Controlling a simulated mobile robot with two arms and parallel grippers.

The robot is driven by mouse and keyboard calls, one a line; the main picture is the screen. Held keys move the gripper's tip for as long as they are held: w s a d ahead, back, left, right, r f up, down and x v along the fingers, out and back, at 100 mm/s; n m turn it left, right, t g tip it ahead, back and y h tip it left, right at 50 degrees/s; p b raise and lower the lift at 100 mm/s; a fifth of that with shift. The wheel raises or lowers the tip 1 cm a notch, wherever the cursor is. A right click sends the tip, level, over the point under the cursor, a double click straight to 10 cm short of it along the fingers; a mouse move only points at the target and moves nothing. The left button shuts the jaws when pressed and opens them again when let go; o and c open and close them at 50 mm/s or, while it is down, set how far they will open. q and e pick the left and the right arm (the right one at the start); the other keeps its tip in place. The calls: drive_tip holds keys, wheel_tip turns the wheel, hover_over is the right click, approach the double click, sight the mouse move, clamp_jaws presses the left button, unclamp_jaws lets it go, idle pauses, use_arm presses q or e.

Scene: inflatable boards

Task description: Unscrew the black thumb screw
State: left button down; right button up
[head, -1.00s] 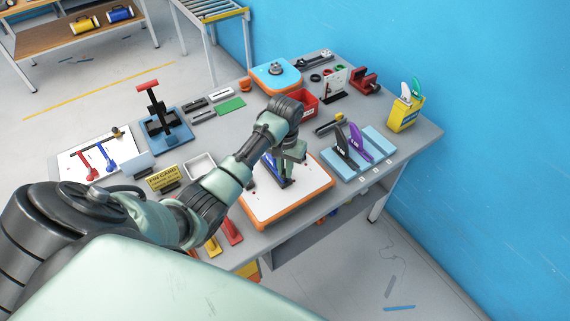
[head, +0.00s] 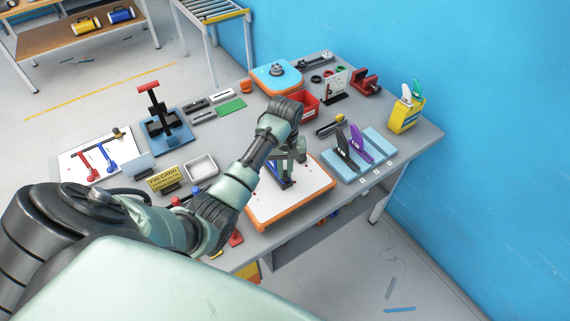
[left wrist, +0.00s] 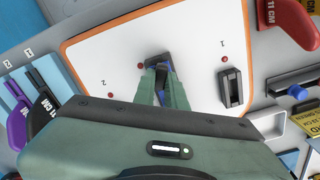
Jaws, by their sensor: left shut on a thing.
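The white-topped board with an orange rim (head: 262,222) lies on the table; its white face also fills much of the left wrist view (left wrist: 120,60). A blue piece (head: 283,181) sits on the board under my left gripper (head: 286,163). In the left wrist view the blue piece (left wrist: 152,60) shows at the tips of my left gripper (left wrist: 162,72). The fingers point down and are shut on a small dark part there, which looks like the black thumb screw; the fingers mostly hide it. A black slotted block (left wrist: 232,88) stands apart on the board. My right gripper is not in view.
A light blue stand (head: 377,140) with black and purple fins is right of the board. A red bin (head: 304,105) stands behind it. A yellow sign (head: 163,178) and a metal tray (head: 201,167) lie to the left. Bare table shows left of the red bin.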

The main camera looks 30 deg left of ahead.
use_arm(q)
drive_tip(key=n, duration=0.3)
drive_tip(key=shift+n, duration=1.2)
drive_tip(key=c, duration=1.4)
unclamp_jaws()
drive_tip(key=shift+o, duration=0.2)
